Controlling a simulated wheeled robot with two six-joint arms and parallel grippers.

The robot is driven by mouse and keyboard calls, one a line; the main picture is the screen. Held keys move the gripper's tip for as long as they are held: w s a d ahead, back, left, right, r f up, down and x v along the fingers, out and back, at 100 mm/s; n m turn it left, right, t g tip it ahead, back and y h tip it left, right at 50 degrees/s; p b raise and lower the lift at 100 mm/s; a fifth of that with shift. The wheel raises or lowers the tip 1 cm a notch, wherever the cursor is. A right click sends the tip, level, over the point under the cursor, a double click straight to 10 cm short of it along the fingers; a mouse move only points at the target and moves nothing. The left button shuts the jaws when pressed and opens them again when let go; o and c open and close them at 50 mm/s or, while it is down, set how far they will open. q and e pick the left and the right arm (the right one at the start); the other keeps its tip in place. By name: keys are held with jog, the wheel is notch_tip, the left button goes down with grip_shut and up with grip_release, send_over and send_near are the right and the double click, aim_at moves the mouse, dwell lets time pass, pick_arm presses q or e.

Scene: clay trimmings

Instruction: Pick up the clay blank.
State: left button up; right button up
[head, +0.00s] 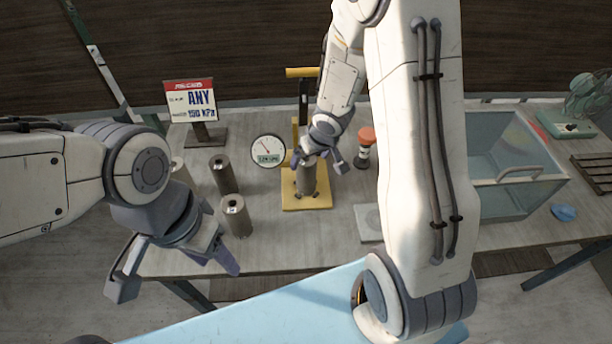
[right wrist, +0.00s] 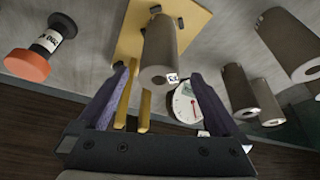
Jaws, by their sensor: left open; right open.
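A grey-brown clay blank (head: 308,182), a cylinder, stands upright on the yellow base (head: 318,203) of a stand with a dial gauge. It also shows in the right wrist view (right wrist: 161,42), its end with a small label facing my gripper. My right gripper (head: 319,162) is open over the blank's top. In the right wrist view its fingers (right wrist: 157,72) lie on either side of the blank's near end, with gaps showing. My left gripper (head: 178,275) is open and empty at the table's front left edge. Several similar cylinders (head: 236,216) stand left of the base.
A round dial gauge (head: 268,151) is just left of the blank. A sign (head: 190,100) is behind. A clear bin (head: 512,165), a fan (head: 586,98) and a blue piece (head: 563,212) are at right.

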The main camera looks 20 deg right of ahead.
aim_at(306, 175)
jog(key=b+x, duration=0.3)
jog(key=x, duration=0.4)
jog(key=shift+d+b, duration=0.1)
jog(key=shift+b, duration=0.2)
jog(key=shift+r, duration=0.15)
grip_shut()
